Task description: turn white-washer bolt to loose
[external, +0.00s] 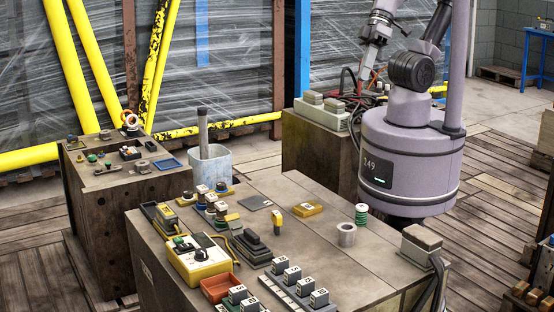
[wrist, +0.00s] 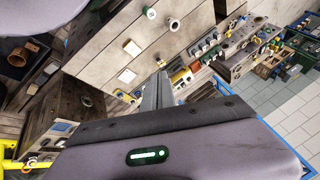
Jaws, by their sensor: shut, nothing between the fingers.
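I cannot tell which one is the white-washer bolt; the washers are too small to make out. My gripper (external: 368,62) hangs at the top right of the external view, far from these posts and above a crate-like block. In the wrist view my gripper (wrist: 160,80) is a narrow grey pair of fingers, closed together with nothing between them.
A smaller table (external: 120,178) is at left.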

